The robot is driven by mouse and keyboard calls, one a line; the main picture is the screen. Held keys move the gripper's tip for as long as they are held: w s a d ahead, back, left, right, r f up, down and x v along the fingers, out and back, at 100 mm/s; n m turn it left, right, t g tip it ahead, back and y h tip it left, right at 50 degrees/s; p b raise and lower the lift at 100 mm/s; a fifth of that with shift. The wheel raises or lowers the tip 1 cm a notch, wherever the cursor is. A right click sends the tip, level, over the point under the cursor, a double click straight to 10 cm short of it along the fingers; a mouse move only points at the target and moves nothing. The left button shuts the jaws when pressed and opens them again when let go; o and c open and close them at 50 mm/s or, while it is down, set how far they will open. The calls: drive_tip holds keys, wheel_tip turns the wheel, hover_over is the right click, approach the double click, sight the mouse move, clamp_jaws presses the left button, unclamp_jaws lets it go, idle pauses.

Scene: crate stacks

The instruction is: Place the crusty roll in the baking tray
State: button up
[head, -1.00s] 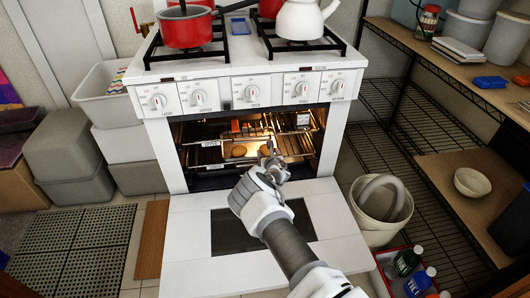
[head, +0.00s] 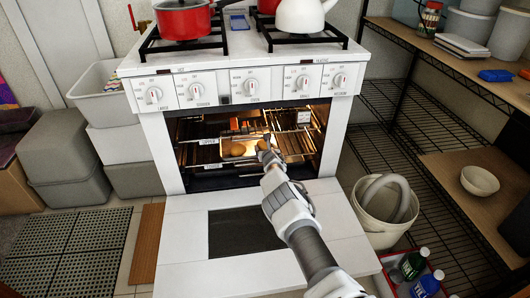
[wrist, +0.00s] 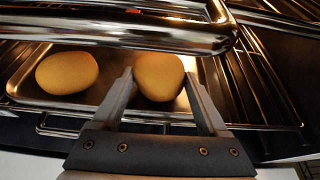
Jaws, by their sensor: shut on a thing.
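The baking tray (head: 228,157) is a shallow metal tray on a rack inside the open oven. It also shows in the wrist view (wrist: 28,78). A round golden-brown roll (wrist: 67,73) lies in its left part, seen also in the head view (head: 238,149). My gripper (wrist: 160,82) is inside the oven, shut on a second golden-brown roll, the crusty roll (wrist: 160,74). This roll appears over the tray's right part. I cannot tell whether it touches the tray. My gripper (head: 263,147) hides most of it in the head view.
The oven door (head: 185,240) is folded down in front. A red pot (head: 183,18) and a white kettle (head: 300,20) stand on the stove. A bucket (head: 385,210) and bottles are right of the door.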

drive_tip(key=shift+f, duration=0.15)
drive_tip(key=o, duration=1.2)
drive_tip(key=shift+o, duration=0.2)
